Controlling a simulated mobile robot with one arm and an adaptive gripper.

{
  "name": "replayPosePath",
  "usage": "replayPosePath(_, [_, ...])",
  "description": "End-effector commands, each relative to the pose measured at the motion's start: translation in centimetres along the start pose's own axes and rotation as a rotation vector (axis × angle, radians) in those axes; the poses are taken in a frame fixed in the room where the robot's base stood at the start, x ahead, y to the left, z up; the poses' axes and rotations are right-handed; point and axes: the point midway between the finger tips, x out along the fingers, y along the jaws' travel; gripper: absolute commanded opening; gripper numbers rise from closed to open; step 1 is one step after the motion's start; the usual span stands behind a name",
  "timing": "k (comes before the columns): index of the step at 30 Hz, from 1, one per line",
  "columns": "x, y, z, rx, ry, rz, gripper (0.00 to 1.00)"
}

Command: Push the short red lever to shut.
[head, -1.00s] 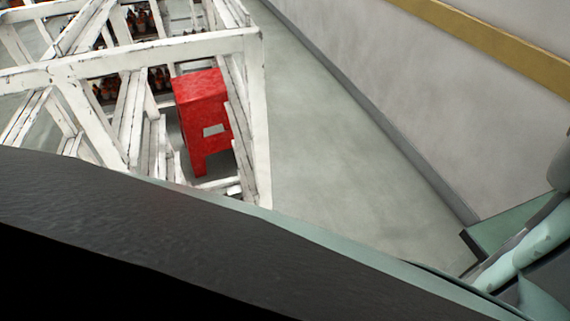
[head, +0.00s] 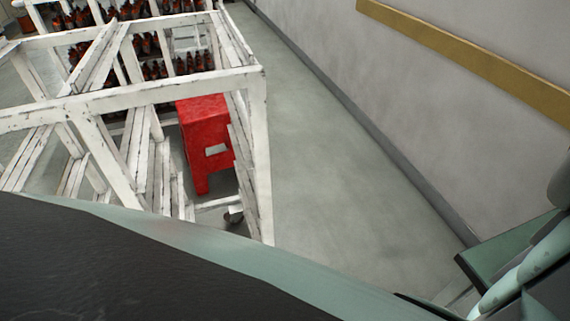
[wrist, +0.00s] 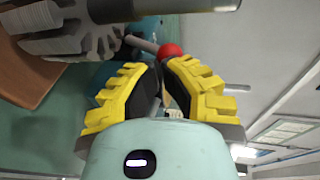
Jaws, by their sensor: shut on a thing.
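The short lever has a round red knob (wrist: 170,50) and a thin grey rod running left from it to the machine, in the wrist view. My gripper (wrist: 163,65) has yellow-and-black fingers drawn close together, with their tips at the red knob. It is shut on the lever at the knob, though the exact contact between the tips is partly hidden. The lever and gripper do not show in the head view.
Grey ribbed machine parts (wrist: 75,30) and a thick grey bar (wrist: 165,8) lie close beyond the fingers. The head view shows a white rack (head: 258,150), a red stool (head: 205,125), several bottles (head: 185,62), a wall (head: 460,120) and clear floor (head: 330,180).

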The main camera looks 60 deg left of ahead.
Motion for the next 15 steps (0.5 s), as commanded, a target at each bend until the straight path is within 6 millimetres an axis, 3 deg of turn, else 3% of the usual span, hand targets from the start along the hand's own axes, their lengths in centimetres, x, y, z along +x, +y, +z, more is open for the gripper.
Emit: replayPosePath(15, [1.1,-2.3,0.2,-0.037,0.006,0.207,0.0])
